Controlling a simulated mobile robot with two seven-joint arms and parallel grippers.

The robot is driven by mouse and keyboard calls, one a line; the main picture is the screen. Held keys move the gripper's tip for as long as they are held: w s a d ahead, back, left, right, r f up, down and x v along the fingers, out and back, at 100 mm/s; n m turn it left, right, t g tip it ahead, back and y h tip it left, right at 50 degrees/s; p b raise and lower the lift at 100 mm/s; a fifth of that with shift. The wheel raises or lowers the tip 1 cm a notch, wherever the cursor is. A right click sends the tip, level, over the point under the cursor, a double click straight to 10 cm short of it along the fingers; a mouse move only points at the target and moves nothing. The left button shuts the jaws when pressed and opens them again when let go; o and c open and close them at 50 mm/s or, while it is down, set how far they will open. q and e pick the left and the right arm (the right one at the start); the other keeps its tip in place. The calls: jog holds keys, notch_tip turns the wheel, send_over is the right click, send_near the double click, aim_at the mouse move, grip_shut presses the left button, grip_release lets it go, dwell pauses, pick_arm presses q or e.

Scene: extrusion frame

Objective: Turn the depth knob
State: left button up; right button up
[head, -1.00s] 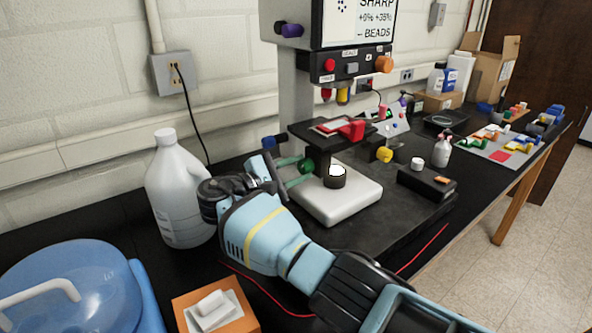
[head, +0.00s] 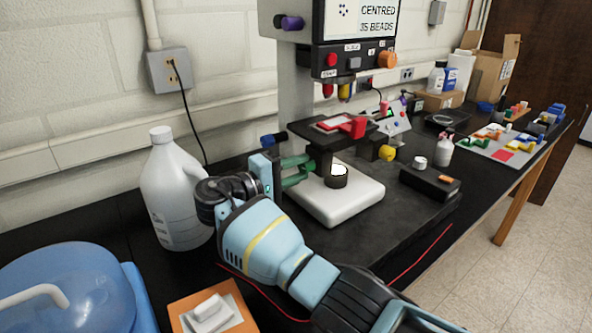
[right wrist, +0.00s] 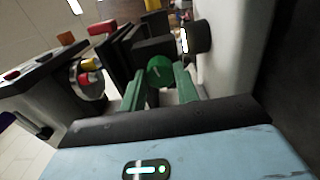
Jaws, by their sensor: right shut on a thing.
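The instrument stage (head: 343,127) stands over a white base (head: 350,204), with several coloured knobs around it. My right gripper (head: 303,170) reaches it from the left, its green fingers at the stage's left side. In the right wrist view, the fingers (right wrist: 160,82) are shut on a round green knob (right wrist: 160,69), one on each side of it. The fingers mostly hide that knob in the head view. I cannot read a label on it. A screen (head: 360,18) above reads "CENTRED" and "35 BEADS", partly cut off. My left gripper is not in view.
A blue knob (head: 274,139) sits just above my right gripper, and a yellow knob (head: 387,153) is right of the stage. A white jug (head: 175,195) stands close left of my wrist. A black box (head: 430,181) and small bottle are at right.

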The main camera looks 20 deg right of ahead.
dwell(0.3)
jog(key=o, duration=1)
jog(key=shift+c, duration=0.2)
